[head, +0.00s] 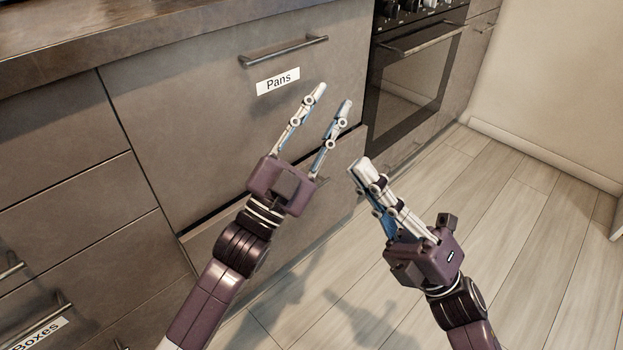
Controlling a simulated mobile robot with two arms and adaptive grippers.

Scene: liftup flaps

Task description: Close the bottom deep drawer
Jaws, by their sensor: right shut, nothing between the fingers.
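The bottom deep drawer (322,208) is the lower grey front beneath the large front labelled "Pans" (278,81). A dark gap runs along its top edge, so it looks slightly pulled out; how far is hard to tell.
A dark worktop (130,38) runs above the cabinets. Smaller drawers, one labelled "Boxes" (40,335), are at the left. An oven (412,80) stands right of the Pans front. The wooden floor (530,240) is clear at the right, up to a pale wall.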

